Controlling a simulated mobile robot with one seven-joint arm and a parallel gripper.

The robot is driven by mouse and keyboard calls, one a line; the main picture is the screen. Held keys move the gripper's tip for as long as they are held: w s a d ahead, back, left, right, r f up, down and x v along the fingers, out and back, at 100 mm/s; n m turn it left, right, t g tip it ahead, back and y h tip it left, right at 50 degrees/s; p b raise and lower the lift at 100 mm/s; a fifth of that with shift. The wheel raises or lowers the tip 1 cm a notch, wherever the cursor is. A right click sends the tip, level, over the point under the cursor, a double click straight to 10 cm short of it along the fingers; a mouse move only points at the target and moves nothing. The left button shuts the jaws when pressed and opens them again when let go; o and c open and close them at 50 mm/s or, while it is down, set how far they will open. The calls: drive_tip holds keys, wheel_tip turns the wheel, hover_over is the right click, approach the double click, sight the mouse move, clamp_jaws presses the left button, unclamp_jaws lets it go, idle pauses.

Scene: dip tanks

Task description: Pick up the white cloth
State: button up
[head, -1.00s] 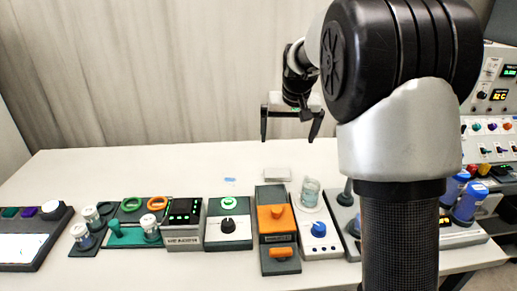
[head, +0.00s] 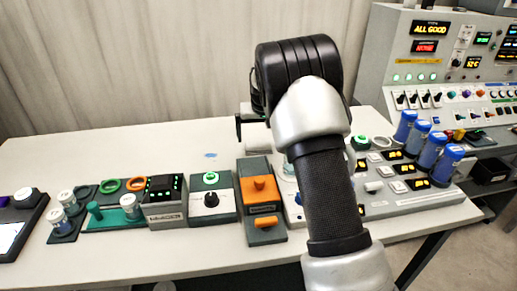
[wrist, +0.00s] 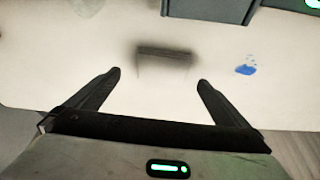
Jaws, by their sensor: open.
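The white cloth (wrist: 165,64) lies on the white table, a small pale folded patch with a dark shadowed edge. In the wrist view it is ahead of my fingertips and roughly centred between them. My gripper (wrist: 160,77) is open, with nothing between its fingers. In the head view my arm covers most of the gripper and one dark finger shows at its left; a sliver of the cloth (head: 256,148) seems to show just below. The fingers appear above the table and apart from the cloth.
A blue smear (head: 210,155) marks the table left of the cloth. An orange-switch box (head: 258,185), a black-knob box (head: 211,205) and several jars line the front. Several blue bottles (head: 421,137) stand on a panel at right. The table's back left is clear.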

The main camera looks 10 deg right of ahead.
sight(259, 145)
drive_tip(key=x, duration=0.5)
drive_tip(key=shift+a+b, duration=0.15)
drive_tip(key=shift+b, duration=0.15)
drive_tip(key=shift+c, duration=0.3)
drive_tip(key=c, duration=1.1)
